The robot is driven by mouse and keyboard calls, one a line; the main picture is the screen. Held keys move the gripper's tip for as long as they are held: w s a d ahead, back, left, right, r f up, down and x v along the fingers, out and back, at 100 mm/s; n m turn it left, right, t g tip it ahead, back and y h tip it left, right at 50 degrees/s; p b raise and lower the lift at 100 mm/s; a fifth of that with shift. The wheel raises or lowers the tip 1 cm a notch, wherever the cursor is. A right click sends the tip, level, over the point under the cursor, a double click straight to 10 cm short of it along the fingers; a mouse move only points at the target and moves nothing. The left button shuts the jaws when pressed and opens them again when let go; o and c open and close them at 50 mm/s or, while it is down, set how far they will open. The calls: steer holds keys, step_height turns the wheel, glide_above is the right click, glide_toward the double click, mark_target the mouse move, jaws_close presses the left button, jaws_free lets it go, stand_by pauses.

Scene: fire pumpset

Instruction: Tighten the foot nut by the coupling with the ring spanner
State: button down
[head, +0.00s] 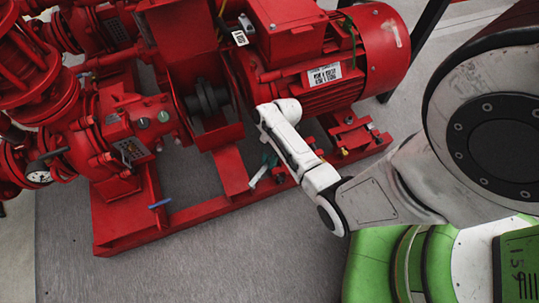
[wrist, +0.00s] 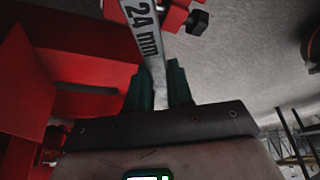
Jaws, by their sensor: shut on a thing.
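The ring spanner (wrist: 143,38) is a flat grey steel bar marked "24 mm" in the wrist view. My gripper (wrist: 160,88) has dark green fingers shut on its shank. The spanner runs up out of the top of the picture, so its ring end is hidden there. In the head view my gripper (head: 267,162) is low beside the red base rail, below the motor, and a pale end of the spanner (head: 256,177) sticks out to its lower left. The dark coupling (head: 207,99) sits left of the motor. I cannot make out the foot nut by the coupling or whether the ring is on it.
The red motor (head: 330,65) stands on the red base frame (head: 180,222), with the red pump (head: 110,130) at left. A dark bolt head (wrist: 197,22) shows near the spanner in the wrist view. A blue-handled valve (head: 160,203) juts from the frame. The grey floor in front is clear.

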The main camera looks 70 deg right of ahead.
steer(key=shift+f+b, duration=0.85)
steer(key=shift+f, duration=0.25)
steer(key=shift+s+n, duration=0.3)
stand_by(0.6)
steer(key=shift+r, duration=0.1)
steer(key=shift+r+p, duration=2.5)
steer(key=shift+p, duration=0.2)
